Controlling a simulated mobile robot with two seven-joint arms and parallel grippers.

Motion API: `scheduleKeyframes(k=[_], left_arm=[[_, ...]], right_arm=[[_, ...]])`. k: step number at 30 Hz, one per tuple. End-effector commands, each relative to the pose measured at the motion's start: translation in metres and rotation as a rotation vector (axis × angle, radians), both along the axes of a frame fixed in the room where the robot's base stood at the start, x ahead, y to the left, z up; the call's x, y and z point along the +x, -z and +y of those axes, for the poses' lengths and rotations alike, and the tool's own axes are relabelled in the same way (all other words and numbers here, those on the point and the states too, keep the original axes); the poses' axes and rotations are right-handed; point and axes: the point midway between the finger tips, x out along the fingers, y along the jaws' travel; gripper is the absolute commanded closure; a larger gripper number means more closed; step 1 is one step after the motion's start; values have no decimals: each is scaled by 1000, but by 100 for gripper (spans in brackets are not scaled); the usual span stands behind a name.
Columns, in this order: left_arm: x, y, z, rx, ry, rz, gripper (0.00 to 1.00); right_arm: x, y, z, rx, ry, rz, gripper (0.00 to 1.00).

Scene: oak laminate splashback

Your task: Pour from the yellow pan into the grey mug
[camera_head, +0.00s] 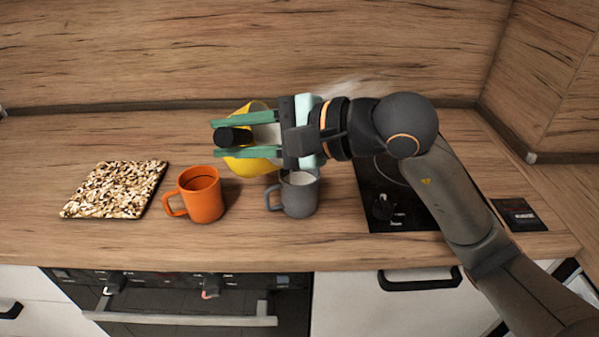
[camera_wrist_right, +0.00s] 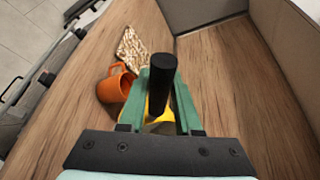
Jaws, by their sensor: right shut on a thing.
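The yellow pan (camera_head: 252,163) is tilted in the head view, partly hidden behind my right gripper (camera_head: 232,136). The right gripper is shut on the pan's black handle, which also shows upright between the fingers in the right wrist view (camera_wrist_right: 162,85). A bit of the yellow pan shows below the handle there (camera_wrist_right: 160,112). The grey mug (camera_head: 300,197) stands upright on the counter, just below and right of the pan in the head view. Its handle points left and its inside looks pale. I cannot tell whether anything is flowing. My left gripper is not in view.
An orange mug (camera_head: 201,196) stands left of the grey mug, and it also shows in the right wrist view (camera_wrist_right: 115,84). A speckled board (camera_head: 115,189) lies farther left. A black hob (camera_head: 392,200) is at the right. The wooden splashback (camera_head: 200,50) is close behind.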

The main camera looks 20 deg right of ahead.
Motion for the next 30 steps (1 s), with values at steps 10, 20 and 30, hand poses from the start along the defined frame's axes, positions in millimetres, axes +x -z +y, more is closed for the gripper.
scheduleKeyframes(k=[10, 20, 30], left_arm=[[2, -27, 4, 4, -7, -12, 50], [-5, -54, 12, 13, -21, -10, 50], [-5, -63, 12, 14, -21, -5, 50]], right_arm=[[5, -12, 12, -80, -2, 22, 100], [20, 12, 46, -356, 6, 140, 100], [28, 20, 66, -446, 3, 176, 100]])
